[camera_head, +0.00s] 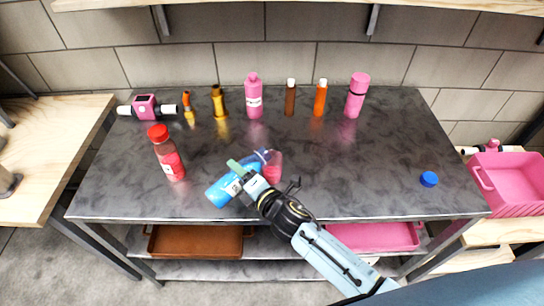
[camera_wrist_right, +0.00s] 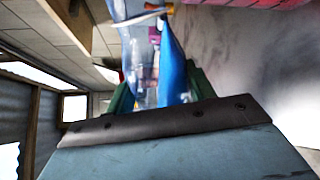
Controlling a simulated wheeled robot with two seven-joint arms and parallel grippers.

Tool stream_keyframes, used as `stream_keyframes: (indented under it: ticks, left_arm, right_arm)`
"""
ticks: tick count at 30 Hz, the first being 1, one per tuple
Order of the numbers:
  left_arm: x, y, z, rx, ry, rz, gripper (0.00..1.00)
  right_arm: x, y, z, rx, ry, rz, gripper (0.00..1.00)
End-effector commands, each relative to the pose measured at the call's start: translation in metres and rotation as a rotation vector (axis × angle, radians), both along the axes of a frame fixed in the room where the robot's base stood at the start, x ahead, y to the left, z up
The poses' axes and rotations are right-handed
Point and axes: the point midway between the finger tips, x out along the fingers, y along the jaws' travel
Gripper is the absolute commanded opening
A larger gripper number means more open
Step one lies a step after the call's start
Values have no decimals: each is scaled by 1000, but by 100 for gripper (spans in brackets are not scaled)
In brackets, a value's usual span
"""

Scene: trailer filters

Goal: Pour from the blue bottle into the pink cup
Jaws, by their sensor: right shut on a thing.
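My right gripper (camera_head: 242,175) is shut on the blue bottle (camera_head: 219,193), around its middle. The bottle is steeply tilted, with its base at lower left and its open neck at upper right. The neck is at the rim of the pink cup (camera_head: 274,174), which stands upright on the dark table. I cannot tell whether neck and rim touch, or whether liquid flows. In the right wrist view the bottle (camera_wrist_right: 172,70) sits between the green fingers. The blue cap (camera_head: 428,179) lies apart on the table's right side. My left gripper is not in view.
A red bottle (camera_head: 168,155) stands left on the dark table (camera_head: 345,180). Along the back stand a pink bottle (camera_head: 254,98), a brown bottle (camera_head: 290,99), an orange bottle (camera_head: 319,100) and a pink flask (camera_head: 356,95). The table's right middle is clear. A pink crate (camera_head: 510,185) stands far right.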

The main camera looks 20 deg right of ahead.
Motion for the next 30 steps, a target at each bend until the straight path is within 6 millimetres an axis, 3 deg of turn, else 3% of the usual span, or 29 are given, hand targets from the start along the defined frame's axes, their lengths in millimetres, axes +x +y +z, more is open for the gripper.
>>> stream_keyframes:
  ticks: [30]
  left_arm:
    - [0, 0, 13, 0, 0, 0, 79]
  right_arm:
    - [2, -4, 9, 74, 32, 0, 22]
